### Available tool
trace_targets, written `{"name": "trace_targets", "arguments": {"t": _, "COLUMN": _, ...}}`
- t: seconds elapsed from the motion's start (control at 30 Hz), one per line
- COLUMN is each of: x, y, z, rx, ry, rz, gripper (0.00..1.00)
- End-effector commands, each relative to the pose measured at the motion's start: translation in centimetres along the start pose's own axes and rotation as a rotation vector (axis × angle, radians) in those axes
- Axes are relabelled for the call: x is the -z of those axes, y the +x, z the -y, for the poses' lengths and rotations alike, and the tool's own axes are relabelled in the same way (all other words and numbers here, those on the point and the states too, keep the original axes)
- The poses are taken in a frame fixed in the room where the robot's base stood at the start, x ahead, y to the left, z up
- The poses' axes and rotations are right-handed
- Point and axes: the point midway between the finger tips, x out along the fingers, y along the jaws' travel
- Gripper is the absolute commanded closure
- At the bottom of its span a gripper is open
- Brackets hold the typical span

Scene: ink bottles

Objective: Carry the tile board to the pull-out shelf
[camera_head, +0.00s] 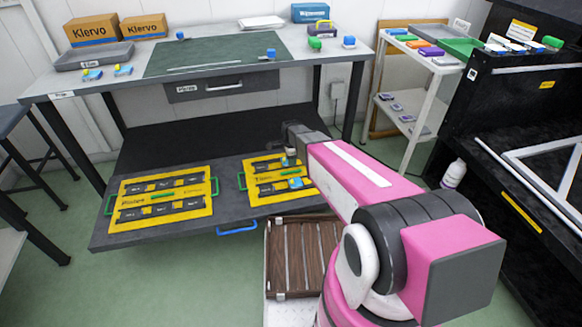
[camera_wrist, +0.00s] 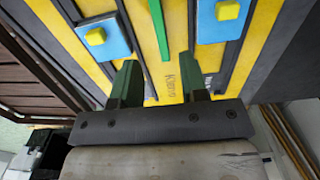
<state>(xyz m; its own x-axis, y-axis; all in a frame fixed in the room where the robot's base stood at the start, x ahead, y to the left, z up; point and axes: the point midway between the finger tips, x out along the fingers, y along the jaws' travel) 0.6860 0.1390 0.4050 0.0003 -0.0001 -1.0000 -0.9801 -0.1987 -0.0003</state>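A yellow tile board (camera_head: 251,168) with dark strips, blue tiles and a green side handle appears to lie on the grey pull-out shelf (camera_head: 160,233), on its right half. My arm hides the board's right part. My gripper (camera_head: 290,158) is over the board. In the wrist view, my gripper (camera_wrist: 162,88) has its two green fingers apart, with the yellow board (camera_wrist: 265,40) behind them and nothing seen held between. Two blue tiles with yellow knobs and a green bar (camera_wrist: 158,30) show beyond the fingertips. Whether the fingers touch the board is unclear.
A second yellow board (camera_head: 160,198) with black strips lies left on the shelf. A blue handle (camera_head: 237,228) is on the shelf's front edge. The workbench (camera_head: 215,50) stands above. A brown slatted crate (camera_head: 300,255) is below right, and a white trolley (camera_head: 425,70) is right.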

Motion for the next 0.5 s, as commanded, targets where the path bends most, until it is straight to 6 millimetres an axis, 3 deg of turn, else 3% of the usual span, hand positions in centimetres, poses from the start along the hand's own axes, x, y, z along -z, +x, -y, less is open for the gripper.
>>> {"name": "trace_targets", "arguments": {"t": 0.2, "x": 0.0, "y": -4.0, "z": -0.1, "rx": 0.002, "ry": 0.0, "rz": 0.0, "gripper": 0.6}}
{"name": "trace_targets", "arguments": {"t": 0.5, "x": 0.3, "y": -6.1, "z": -0.6, "rx": 0.0, "ry": -0.023, "rz": 0.0, "gripper": 0.6}}
